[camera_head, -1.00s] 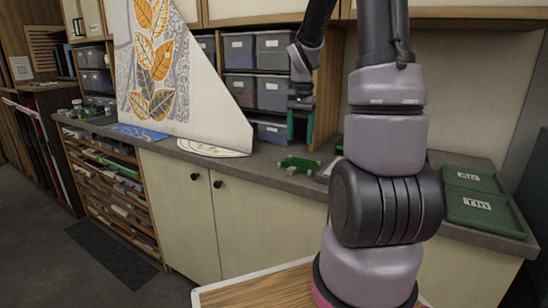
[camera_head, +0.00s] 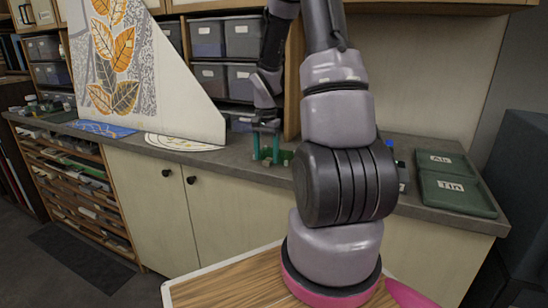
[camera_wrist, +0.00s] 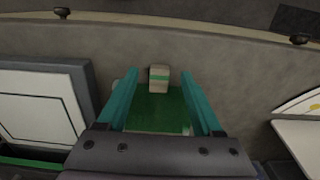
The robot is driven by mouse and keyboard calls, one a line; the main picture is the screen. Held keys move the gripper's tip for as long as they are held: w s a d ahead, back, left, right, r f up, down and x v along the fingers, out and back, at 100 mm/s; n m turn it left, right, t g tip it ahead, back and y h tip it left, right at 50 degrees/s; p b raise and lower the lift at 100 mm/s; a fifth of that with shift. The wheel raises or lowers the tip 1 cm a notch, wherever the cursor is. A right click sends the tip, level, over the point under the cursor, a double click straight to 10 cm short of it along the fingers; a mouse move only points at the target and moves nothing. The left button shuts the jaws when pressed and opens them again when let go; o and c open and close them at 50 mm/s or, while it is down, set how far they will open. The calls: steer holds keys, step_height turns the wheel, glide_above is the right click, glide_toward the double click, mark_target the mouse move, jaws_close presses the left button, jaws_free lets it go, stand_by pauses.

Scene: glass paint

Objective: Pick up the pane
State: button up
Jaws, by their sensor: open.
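A flat green piece (camera_wrist: 158,108), which looks like the pane, lies on the grey counter in the wrist view, between my open fingers. A small beige block with a green stripe (camera_wrist: 159,79) stands at its far edge. My gripper (camera_wrist: 160,76) has its two teal fingers spread on either side of the green piece. No contact can be made out. In the head view my gripper (camera_head: 265,158) points down at the counter, and part of the green piece (camera_head: 284,157) shows beside the fingers. My arm hides some of the counter there.
A white panel in a grey frame (camera_wrist: 38,102) lies close to the left in the wrist view. A large leaf-patterned panel (camera_head: 180,100) stands at the left on the counter (camera_head: 230,160). Green trays (camera_head: 455,192) lie at the right, and grey bins (camera_head: 243,38) fill the shelf behind.

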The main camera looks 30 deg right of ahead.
steer(key=shift+f, duration=0.65)
jaws_close()
